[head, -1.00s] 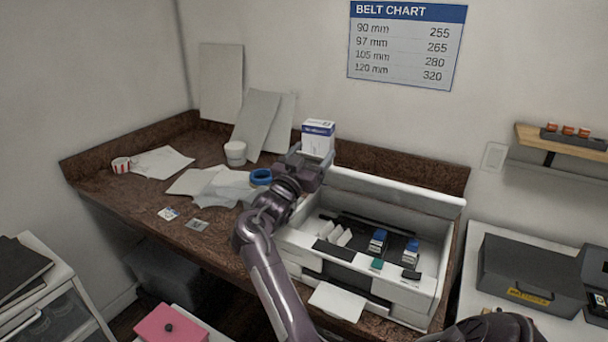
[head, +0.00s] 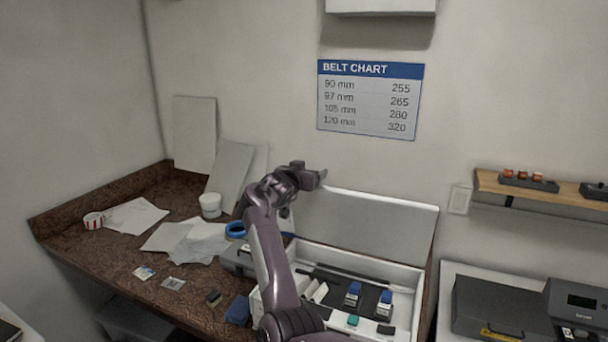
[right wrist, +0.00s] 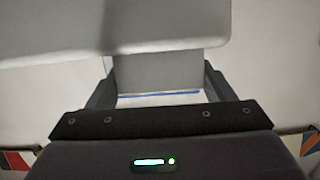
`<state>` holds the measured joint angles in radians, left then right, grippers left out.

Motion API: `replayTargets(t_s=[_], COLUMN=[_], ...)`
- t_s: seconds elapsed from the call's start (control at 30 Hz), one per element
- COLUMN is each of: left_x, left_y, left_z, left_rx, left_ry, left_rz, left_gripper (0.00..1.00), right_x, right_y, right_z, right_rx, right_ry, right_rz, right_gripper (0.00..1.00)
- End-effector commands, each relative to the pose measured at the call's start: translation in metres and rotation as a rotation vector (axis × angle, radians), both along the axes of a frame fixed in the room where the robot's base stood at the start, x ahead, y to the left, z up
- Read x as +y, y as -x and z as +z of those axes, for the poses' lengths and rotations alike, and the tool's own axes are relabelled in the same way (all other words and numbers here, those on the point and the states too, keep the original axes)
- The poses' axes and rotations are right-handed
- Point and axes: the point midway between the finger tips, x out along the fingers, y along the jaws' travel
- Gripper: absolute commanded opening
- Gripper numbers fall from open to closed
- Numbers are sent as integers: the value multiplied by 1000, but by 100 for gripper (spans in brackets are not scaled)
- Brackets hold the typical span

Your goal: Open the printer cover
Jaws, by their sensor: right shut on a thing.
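The printer stands on the brown counter as a white open case (head: 405,280). Its pale cover (head: 385,228) is raised at the back and tilts toward the wall. Inside are blue-topped cartridges (head: 385,305) and dark parts. My right gripper (head: 318,178) is at the cover's upper left corner, shut on its edge; the fingertips are partly hidden. In the right wrist view, a large pale panel (right wrist: 50,30), seemingly the cover, crosses the top, between and above the dark fingers (right wrist: 158,88). My left gripper is not in view.
A white tub (head: 210,205), blue tape roll (head: 236,229) and loose papers (head: 190,240) lie left of the printer. A dark case (head: 500,310) stands to the right. A wall shelf (head: 545,189) is at the right. Boards lean on the back wall.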

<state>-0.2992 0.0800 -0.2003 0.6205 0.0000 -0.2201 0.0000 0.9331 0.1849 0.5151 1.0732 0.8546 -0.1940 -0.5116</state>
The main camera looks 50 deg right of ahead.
Motion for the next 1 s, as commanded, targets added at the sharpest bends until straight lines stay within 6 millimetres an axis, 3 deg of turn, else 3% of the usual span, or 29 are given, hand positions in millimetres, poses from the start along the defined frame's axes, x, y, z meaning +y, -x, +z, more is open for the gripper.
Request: replayTargets(t_s=[0.43,0.47,0.6,1.0], left_x=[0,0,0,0], left_y=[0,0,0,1], left_z=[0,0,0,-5], left_rx=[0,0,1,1], left_ry=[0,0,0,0], left_rz=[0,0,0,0], left_gripper=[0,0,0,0], right_x=[-2,-2,-2,7], right_y=[0,0,0,1], right_z=[-2,-3,-2,-2], right_rx=[7,7,6,3], right_ry=[-12,-12,-11,-8], right_rz=[-2,-2,-1,0], right_gripper=[34,79,97,97])
